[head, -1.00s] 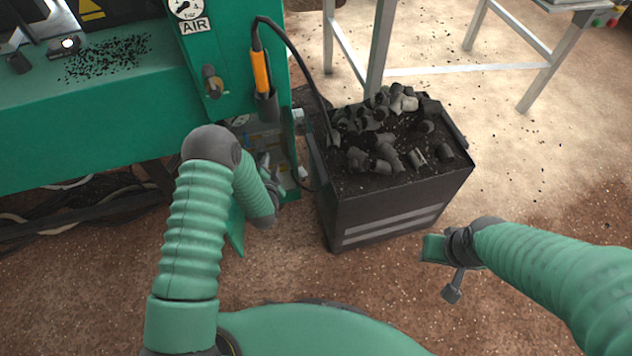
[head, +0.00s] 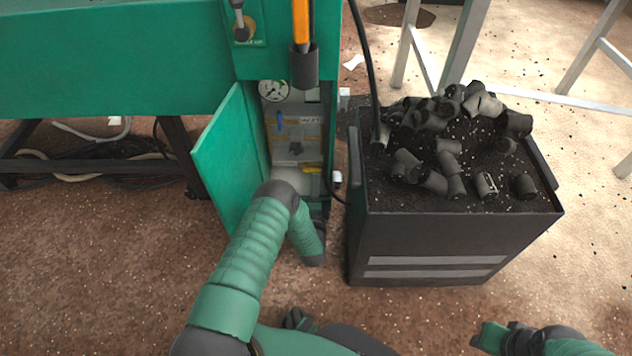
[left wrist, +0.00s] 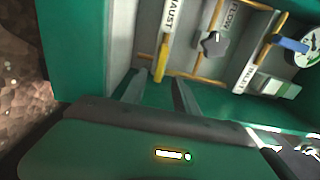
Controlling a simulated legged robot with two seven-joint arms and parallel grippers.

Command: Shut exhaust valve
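My left gripper (left wrist: 157,92) is open and empty, apart from the handle. In the head view my arm mostly hides this gripper. A dark flow knob (left wrist: 213,43) and a blue inlet handle (left wrist: 290,44) lie to its right. My right gripper (head: 489,336) is low at right; its fingers are unclear.
The cabinet's green door (head: 228,165) stands open on the left. A pressure gauge (head: 272,90) is at the cabinet top. A black bin (head: 440,240) heaped with dark plugs stands close on the right, with a black cable reaching it. Open floor lies in front.

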